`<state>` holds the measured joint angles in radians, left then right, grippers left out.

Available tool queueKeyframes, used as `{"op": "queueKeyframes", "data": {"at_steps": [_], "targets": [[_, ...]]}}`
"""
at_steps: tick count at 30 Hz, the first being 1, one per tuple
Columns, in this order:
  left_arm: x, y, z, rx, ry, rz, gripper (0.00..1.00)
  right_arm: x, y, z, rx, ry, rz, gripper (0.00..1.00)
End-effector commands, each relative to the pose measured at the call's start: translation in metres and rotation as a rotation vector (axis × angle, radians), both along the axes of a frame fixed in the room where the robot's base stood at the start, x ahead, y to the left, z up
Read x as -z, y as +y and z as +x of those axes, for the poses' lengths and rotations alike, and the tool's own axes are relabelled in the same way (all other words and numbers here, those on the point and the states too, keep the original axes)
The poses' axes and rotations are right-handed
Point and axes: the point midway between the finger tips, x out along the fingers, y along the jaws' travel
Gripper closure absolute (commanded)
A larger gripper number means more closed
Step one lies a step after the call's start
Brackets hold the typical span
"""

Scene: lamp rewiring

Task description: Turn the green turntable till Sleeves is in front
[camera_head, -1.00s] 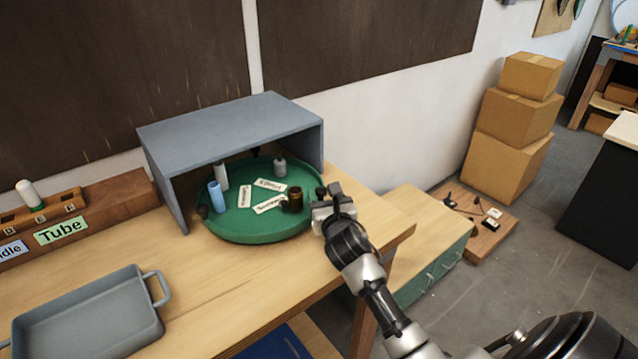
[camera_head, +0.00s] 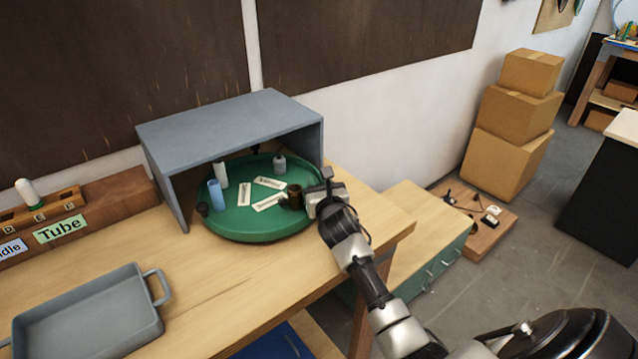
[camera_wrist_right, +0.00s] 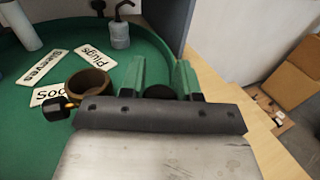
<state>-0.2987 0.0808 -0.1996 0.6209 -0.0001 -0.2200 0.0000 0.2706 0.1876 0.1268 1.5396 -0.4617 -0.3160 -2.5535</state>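The green turntable (camera_head: 235,226) sits partly under a grey shelf. Three white labels lie on it. The Sleeves label (camera_wrist_right: 45,67) is on the left side, also visible in the head view (camera_head: 244,195). The Plugs label (camera_wrist_right: 93,55) is towards the back (camera_head: 269,183). A third, partly hidden label (camera_wrist_right: 50,92) is at the front (camera_head: 270,201), by a brown cup (camera_head: 295,195). My right gripper (camera_wrist_right: 160,82) is at the turntable's right rim, its two green fingers apart on either side of a dark knob (camera_wrist_right: 160,92). Contact cannot be told. My left gripper is out of view.
The grey shelf (camera_head: 230,122) covers the back of the turntable. A blue cylinder (camera_head: 215,194), a white cylinder (camera_head: 221,174) and a grey bottle (camera_head: 279,164) stand on it. A grey tray (camera_head: 90,312) is at front left. The bench between is clear.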

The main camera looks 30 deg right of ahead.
Motion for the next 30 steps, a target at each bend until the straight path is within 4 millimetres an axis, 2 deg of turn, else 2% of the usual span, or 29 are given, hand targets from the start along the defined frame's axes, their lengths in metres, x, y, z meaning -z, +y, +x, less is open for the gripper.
{"op": "queueKeyframes", "data": {"at_steps": [2,15,30], "targets": [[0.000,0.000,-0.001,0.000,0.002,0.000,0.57,0.000,0.000,0.000,0.000,0.000,0.000,1.00],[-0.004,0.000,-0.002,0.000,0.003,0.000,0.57,-0.001,-0.005,0.004,-0.037,0.002,-0.005,1.00],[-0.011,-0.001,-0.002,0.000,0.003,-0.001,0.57,-0.001,-0.027,0.030,-0.250,0.002,-0.008,1.00]]}}
